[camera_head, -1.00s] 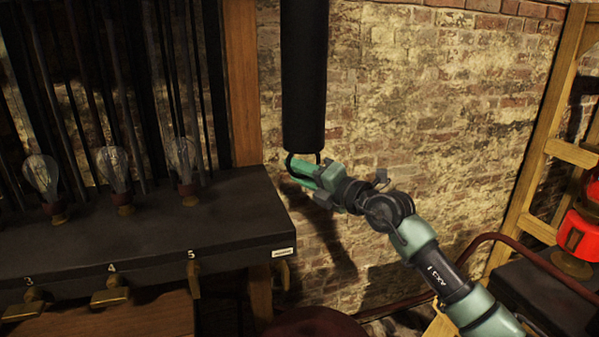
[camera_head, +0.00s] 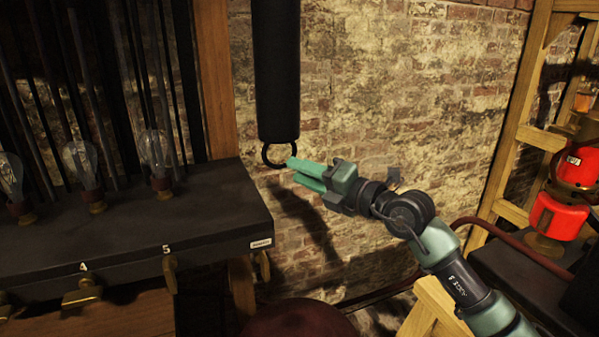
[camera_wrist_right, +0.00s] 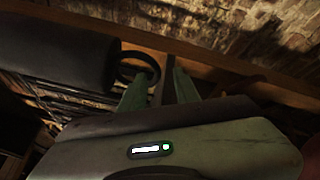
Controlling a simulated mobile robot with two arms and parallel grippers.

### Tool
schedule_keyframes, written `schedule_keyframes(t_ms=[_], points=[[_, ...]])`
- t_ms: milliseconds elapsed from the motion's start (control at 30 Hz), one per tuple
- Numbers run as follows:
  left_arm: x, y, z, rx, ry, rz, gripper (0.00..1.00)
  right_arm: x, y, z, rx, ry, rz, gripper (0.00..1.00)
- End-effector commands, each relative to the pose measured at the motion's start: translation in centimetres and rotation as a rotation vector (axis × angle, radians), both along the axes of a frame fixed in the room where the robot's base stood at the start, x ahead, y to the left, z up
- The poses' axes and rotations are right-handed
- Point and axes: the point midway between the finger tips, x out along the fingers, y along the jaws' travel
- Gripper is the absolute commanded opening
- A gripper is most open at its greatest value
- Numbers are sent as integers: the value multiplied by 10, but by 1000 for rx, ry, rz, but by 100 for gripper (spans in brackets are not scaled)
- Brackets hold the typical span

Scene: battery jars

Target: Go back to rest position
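My right gripper (camera_head: 291,169) points left in the head view, its two green fingers parted with a gap between them. It is open and seems empty. A black ring (camera_head: 268,160) hangs from the lower end of a thick black cylinder (camera_head: 278,75). The upper fingertip is right beside the ring's right edge; I cannot tell whether they touch. In the right wrist view the fingers (camera_wrist_right: 157,75) reach toward the ring (camera_wrist_right: 124,66) and the dark cylinder (camera_wrist_right: 60,48). My left gripper is not in view.
A dark bench (camera_head: 110,235) with several glass bulbs (camera_head: 82,162) and brass levers stands at left. Behind is a brick wall (camera_head: 400,100). At right are a wooden frame (camera_head: 512,130) and red lanterns (camera_head: 560,215) on a dark surface. A dark red rounded object (camera_head: 298,320) is below.

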Motion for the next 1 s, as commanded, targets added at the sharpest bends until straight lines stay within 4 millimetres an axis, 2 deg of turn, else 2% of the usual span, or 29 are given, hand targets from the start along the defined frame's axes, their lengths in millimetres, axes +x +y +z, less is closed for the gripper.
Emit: schedule_keyframes(t_ms=[167, 233, 300, 367, 467, 500, 567, 600, 667, 700, 767, 833, 900, 1000], points=[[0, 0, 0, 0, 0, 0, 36, -14, 10, 2, 98, -9, 37, 32], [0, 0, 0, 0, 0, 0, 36, -31, 15, 8, 230, -22, 68, 32], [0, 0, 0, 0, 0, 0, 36, -51, 12, 16, 428, -30, 79, 32], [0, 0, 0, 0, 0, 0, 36, -65, -5, 22, 632, -25, 48, 32], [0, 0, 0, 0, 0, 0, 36, -78, -59, 11, 974, 25, -101, 32], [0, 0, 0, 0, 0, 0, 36, -82, -84, -4, 1096, 64, -190, 32], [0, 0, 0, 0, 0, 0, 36, -87, -119, -35, 1243, 135, -335, 32], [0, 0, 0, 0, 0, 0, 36, -92, -138, -58, 1319, 189, -431, 32], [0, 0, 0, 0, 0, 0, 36, -102, -163, -96, 1406, 278, -576, 32], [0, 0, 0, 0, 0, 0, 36, -111, -175, -123, 1451, 341, -669, 32], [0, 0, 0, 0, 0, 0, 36, -128, -190, -163, 1498, 444, -809, 32], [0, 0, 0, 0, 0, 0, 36, -153, -200, -209, 1530, 574, -966, 32], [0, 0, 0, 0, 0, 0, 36, -184, -204, -253, 1535, 714, -1115, 32], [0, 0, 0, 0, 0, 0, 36, -231, -202, -303, 1511, 909, -1290, 32]])
